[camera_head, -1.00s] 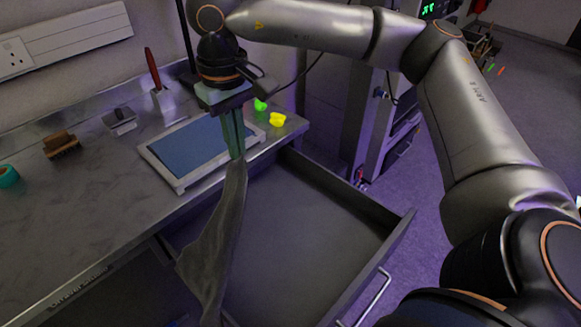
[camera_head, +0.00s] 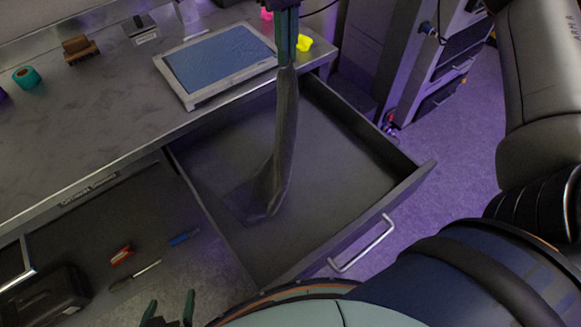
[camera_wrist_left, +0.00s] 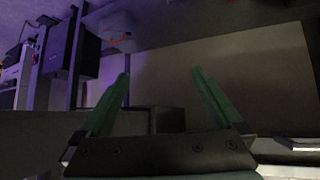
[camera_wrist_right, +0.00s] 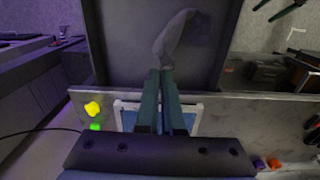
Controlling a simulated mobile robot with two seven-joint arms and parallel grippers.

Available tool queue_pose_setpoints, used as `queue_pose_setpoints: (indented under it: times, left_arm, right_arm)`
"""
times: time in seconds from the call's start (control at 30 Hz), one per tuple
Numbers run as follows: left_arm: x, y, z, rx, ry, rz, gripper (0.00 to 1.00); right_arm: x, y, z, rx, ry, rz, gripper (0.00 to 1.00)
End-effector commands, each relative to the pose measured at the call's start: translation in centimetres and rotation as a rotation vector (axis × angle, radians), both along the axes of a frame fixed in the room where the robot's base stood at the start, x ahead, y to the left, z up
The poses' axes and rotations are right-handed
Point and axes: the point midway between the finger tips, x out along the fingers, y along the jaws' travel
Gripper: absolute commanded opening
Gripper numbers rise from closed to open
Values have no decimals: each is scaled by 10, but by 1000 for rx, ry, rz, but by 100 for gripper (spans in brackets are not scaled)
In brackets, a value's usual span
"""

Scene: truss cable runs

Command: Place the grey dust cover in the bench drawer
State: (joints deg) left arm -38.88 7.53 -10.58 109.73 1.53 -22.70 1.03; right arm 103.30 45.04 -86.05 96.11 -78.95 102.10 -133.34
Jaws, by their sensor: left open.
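The grey dust cover (camera_head: 284,135) hangs as a narrow strip from my right gripper (camera_head: 287,64) in the head view. Its lower end spreads over the floor of the open bench drawer (camera_head: 350,170) and seems to touch it. In the right wrist view, the right fingers (camera_wrist_right: 160,74) are close together on the cover's top end, and the cover (camera_wrist_right: 178,38) extends beyond them over the drawer. My left gripper (camera_head: 168,312) is at the bottom edge of the head view, left of the drawer, fingers apart. The left wrist view shows these fingers (camera_wrist_left: 160,78) with nothing between them.
The metal bench (camera_head: 105,125) carries a framed blue panel (camera_head: 222,60), a brown brush (camera_head: 80,48), a teal roll (camera_head: 27,77) and a yellow piece (camera_head: 304,43). The drawer handle (camera_head: 362,243) faces front right. Tools, including a screwdriver (camera_head: 135,275), lie lower left.

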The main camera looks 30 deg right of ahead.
Motion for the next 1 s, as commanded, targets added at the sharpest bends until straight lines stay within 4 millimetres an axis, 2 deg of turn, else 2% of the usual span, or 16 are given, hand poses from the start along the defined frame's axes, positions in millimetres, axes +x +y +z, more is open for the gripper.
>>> queue_pose_setpoints:
  times: [0.03,0.2,0.43,0.63,1.0]
  left_arm:
    - [0,0,-13,0,2,-1,100]
    - [-2,-6,-37,-4,25,-13,100]
    - [13,-27,-39,-33,2,-49,100]
    - [17,-33,-40,-37,1,-64,100]
    - [18,-33,-37,-37,-4,-66,100]
  right_arm:
    - [0,0,-14,-1,1,0,0]
    - [0,0,-45,0,0,0,0]
    - [0,0,-76,0,0,0,0]
    - [0,0,-86,1,-1,0,0]
    - [0,0,-87,0,0,-1,0]
